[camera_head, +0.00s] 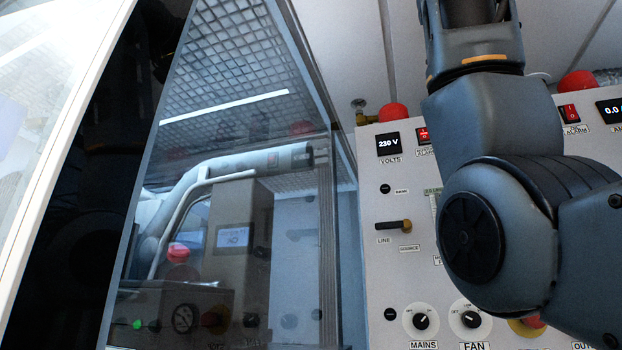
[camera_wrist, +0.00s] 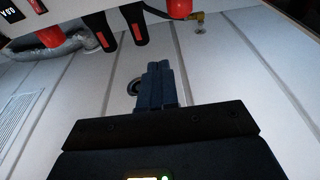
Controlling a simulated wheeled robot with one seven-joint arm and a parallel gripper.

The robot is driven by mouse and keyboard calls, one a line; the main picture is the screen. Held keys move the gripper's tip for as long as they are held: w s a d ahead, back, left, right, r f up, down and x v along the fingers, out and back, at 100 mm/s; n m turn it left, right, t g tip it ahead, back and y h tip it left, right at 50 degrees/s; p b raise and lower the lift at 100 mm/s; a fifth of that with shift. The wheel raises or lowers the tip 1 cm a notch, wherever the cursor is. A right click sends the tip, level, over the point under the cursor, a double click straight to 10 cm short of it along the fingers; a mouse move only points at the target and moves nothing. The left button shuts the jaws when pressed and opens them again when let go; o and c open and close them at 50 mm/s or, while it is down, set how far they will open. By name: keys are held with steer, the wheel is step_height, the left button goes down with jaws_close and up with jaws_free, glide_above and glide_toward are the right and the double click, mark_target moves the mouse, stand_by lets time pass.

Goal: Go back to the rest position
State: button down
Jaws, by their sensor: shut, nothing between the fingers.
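My gripper (camera_wrist: 158,68) shows in the wrist view, its dark fingers together and nothing between them. Pale wall panels lie behind the fingertips, and a round ring-like fitting (camera_wrist: 134,87) shows just left of them. My gripper does not touch the control panel in that view; the panel edge (camera_wrist: 228,10) is at the top of the picture. In the head view my arm covers the right part of the control panel (camera_head: 400,270), and my gripper is not seen there.
The panel carries a 230 V display (camera_head: 388,143), a LINE lever (camera_head: 394,226), a MAINS knob (camera_head: 420,321), a FAN knob (camera_head: 470,319) and a red dome (camera_head: 393,112). A glass-sided enclosure (camera_head: 240,230) stands left.

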steer(key=w+a+f+n+y, duration=0.1)
steer(key=w+a+f+n, duration=0.1)
steer(key=w+f, duration=1.05)
steer(key=w+a+f+n+y, duration=0.15)
steer(key=w+f, duration=0.55)
steer(key=f, duration=1)
step_height(320, 180, down, 35)
steer(key=s+n+g+y, duration=0.1)
steer(key=n+y, duration=0.1)
steer(key=y, duration=0.1)
steer(key=s+d+f+g+y, duration=0.1)
steer(key=s+d+f+g, duration=0.15)
steer(key=s+f, duration=2.15)
steer(key=s+d+m+g, duration=0.1)
steer(key=s+d+m, duration=0.1)
steer(key=s, duration=2.8)
steer(key=shift+d+f, duration=0.25)
steer(key=shift+d, duration=0.4)
steer(key=shift+s, duration=0.1)
